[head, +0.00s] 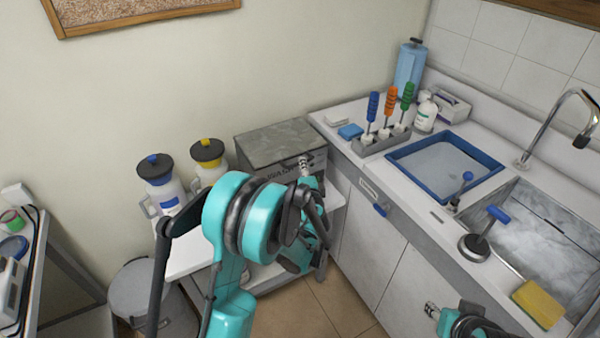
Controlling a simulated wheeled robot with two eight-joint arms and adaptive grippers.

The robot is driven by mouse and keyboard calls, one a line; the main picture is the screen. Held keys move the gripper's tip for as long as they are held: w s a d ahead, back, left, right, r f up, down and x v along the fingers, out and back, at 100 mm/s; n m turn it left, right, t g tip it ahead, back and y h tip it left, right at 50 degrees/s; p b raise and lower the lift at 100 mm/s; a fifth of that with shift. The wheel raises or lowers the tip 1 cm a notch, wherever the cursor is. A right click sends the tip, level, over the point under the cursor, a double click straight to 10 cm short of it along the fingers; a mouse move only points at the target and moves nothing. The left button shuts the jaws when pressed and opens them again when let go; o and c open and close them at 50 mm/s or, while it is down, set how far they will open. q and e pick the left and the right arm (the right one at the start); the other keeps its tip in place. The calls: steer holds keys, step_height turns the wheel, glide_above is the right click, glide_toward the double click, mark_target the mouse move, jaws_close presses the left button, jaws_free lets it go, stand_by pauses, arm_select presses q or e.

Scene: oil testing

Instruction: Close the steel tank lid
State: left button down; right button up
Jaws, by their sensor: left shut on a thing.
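The steel tank (262,170) is a box with a dark, lettered front, standing against the wall left of the counter. Its grey metal lid (278,142) lies about flat across the top. My left gripper (314,212) is at the tank's front right corner, low beside the lid's edge. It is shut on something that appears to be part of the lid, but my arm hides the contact. Part of my right arm (468,326) shows at the bottom edge, away from the tank; its fingers cannot be made out.
The counter (415,205) on the right holds a tool rack (381,139), a blue-rimmed basin (445,160) and a sink (545,235). A round bin (140,290) stands on the floor.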

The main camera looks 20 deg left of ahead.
arm_select(q)
steer(key=shift+s+f, duration=0.1)
steer(key=shift+f, duration=0.45)
steer(key=c, duration=1.6)
jaws_free()
steer(key=shift+a+f, duration=0.1)
steer(key=v, duration=1.2)
